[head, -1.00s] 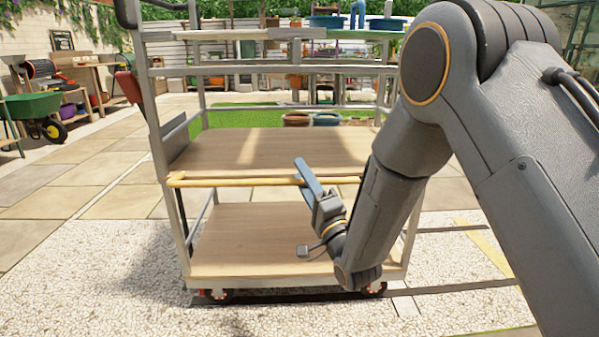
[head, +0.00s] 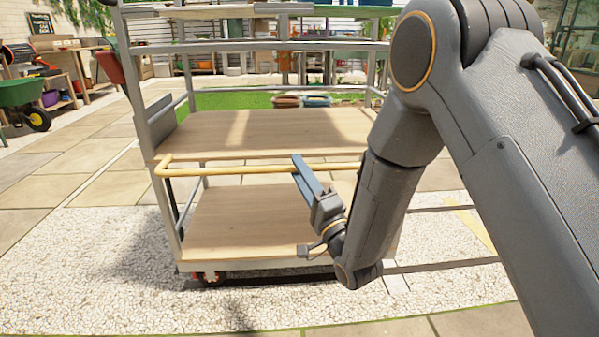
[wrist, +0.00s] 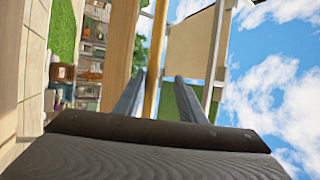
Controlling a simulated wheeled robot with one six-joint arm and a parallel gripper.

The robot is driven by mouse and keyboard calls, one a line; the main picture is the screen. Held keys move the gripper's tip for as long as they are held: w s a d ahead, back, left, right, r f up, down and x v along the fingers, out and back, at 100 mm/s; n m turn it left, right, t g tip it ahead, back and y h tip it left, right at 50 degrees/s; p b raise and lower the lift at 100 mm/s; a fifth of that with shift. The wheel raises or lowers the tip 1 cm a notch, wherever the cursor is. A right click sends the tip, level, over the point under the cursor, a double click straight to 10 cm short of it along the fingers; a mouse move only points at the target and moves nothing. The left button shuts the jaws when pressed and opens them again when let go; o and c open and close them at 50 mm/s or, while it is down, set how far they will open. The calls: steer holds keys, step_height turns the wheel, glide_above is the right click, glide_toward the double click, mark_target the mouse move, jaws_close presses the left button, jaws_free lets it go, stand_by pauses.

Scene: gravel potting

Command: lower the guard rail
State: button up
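The guard rail (head: 232,170) is a thin yellow bar across the front of the cart, about level with the front edge of the middle shelf (head: 250,135). Its bent left end meets the cart's left post. My gripper (head: 300,166) is at the right part of the rail, and a blue-grey finger crosses in front of it. In the wrist view the rail (wrist: 157,60) runs between the two separated fingers of my gripper (wrist: 163,85), with gaps showing on both sides. The fingers look open around the line of the rail. Contact with it cannot be told.
The cart has a lower wooden shelf (head: 240,222) and stands on casters over pale gravel (head: 90,270). A green wheelbarrow (head: 20,100) is at the far left. Paving lies open to the left.

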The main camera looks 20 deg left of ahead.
stand_by(0.4)
steer(key=p+v, duration=0.2)
steer(key=v, duration=0.5)
steer(key=shift+s+d+f+p, duration=0.2)
steer(key=shift+s+d+p, duration=0.05)
steer(key=shift+d+p, duration=0.1)
steer(key=shift+a+r, duration=0.1)
